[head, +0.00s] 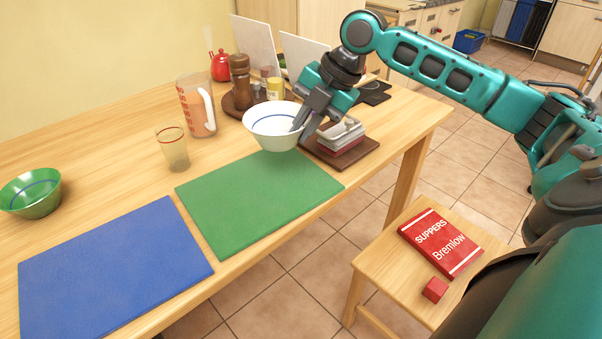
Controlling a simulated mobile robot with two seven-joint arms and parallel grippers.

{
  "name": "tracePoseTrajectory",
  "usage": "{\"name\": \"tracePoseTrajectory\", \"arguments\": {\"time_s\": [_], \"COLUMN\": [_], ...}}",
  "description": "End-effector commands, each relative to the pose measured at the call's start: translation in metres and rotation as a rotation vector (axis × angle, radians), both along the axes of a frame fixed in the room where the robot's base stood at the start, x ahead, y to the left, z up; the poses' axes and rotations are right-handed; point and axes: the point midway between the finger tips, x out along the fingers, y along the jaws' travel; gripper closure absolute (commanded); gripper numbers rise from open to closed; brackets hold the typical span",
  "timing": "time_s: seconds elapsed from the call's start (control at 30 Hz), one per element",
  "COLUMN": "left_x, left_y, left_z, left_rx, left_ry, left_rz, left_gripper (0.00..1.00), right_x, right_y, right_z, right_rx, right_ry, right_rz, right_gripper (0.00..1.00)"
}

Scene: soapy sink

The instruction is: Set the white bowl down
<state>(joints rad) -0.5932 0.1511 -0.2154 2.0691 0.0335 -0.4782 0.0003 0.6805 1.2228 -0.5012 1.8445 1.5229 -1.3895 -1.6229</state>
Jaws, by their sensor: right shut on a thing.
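The white bowl (268,133) has a blue line inside and is upright over the far right part of the green mat (250,200). My right gripper (303,122) is shut on the right rim of the white bowl. The bowl seems held a little above the table; its exact height is hard to tell. My left gripper is not in the head view.
A blue mat (110,270) lies front left, with a green bowl (32,192) behind it. A glass (173,148), a jug (197,106) and a pepper mill (240,77) stand behind the green mat. A brown board (365,150) with stacked items is right of the bowl.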

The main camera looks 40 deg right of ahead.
Motion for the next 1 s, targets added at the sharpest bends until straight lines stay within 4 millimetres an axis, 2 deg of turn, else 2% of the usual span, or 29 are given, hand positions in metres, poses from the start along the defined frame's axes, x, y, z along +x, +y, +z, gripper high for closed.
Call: {"name": "tracePoseTrajectory", "arguments": {"time_s": [0.03,0.1,0.43,0.6,0.7,0.97,1.0], "left_x": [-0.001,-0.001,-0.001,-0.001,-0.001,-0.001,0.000], "left_y": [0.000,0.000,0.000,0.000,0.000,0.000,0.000], "left_z": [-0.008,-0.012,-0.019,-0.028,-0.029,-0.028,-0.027], "left_rx": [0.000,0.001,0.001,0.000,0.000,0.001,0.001], "left_ry": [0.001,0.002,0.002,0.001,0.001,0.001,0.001], "left_rz": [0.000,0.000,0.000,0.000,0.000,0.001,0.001], "left_gripper": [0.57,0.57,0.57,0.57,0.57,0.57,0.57], "right_x": [0.000,0.000,0.000,0.000,0.001,0.001,0.000], "right_y": [0.000,0.000,0.000,0.000,0.000,0.000,0.000], "right_z": [-0.016,-0.029,-0.057,-0.084,-0.090,-0.089,-0.091], "right_rx": [0.000,-0.001,0.001,0.000,0.000,0.000,-0.001], "right_ry": [0.000,-0.001,-0.003,-0.001,-0.004,-0.004,0.000], "right_rz": [-0.001,-0.002,-0.001,-0.003,-0.001,-0.001,0.000], "right_gripper": [1.00,1.00,1.00,1.00,1.00,1.00,0.86]}}
